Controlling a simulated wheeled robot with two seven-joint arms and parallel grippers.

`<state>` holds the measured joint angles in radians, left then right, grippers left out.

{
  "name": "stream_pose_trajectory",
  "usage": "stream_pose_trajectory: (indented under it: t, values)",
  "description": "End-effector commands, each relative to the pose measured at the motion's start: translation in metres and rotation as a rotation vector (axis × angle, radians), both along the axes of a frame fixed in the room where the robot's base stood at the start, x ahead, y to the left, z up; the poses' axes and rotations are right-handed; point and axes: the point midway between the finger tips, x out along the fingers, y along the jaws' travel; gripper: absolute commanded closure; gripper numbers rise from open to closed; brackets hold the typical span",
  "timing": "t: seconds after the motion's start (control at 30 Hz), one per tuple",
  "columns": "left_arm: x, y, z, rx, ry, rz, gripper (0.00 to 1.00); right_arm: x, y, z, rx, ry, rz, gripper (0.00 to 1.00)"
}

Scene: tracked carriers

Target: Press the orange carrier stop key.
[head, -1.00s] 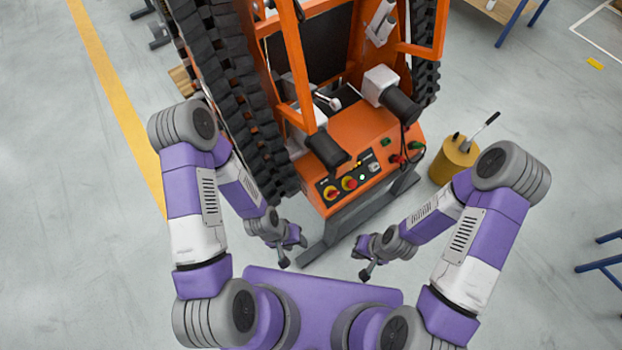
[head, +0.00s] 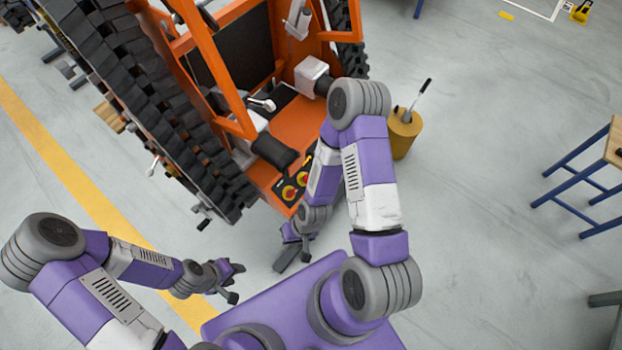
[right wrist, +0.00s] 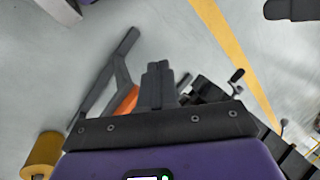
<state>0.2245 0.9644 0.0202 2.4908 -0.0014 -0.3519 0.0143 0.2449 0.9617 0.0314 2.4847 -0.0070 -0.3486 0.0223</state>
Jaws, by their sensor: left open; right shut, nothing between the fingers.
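The orange carrier (head: 262,180) stands ahead of me in the head view, with black tracks. Its control panel (head: 281,186) is at the near end, partly covered by my right arm. Two red knobs on yellow bases show there, one lower left (head: 289,192) and one upper right (head: 302,179); I cannot tell which is the stop key. My right gripper (head: 305,250) is shut and empty, below the panel in the picture and apart from it. Its closed fingers show in the right wrist view (right wrist: 158,82). My left gripper (head: 237,283) is open and empty, left of it.
A yellow bin (head: 404,135) with a handle sticking out stands right of the carrier. A blue-legged table (head: 590,170) is at the right. A black track (head: 150,100) borders the carrier's left side. Grey floor is open at the right.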

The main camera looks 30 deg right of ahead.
Motion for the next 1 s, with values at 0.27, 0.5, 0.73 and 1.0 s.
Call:
stream_pose_trajectory:
  t: [0.27, 0.5, 0.73, 1.0]
  values:
    - [0.000, 0.000, -0.031, 0.000, 0.000, 0.001, 0.57, 0.060, -0.037, -0.024, 0.124, -0.052, -0.308, 1.00]
    - [0.000, 0.000, -0.060, 0.000, 0.000, 0.001, 0.57, 0.118, -0.129, -0.036, 0.212, -0.154, -0.660, 1.00]
    - [0.000, 0.000, -0.076, 0.000, 0.000, 0.001, 0.57, 0.134, -0.211, -0.036, 0.228, -0.232, -0.875, 1.00]
    - [0.000, 0.000, -0.078, 0.000, 0.000, 0.001, 0.57, 0.136, -0.236, -0.033, 0.229, -0.256, -0.935, 1.00]
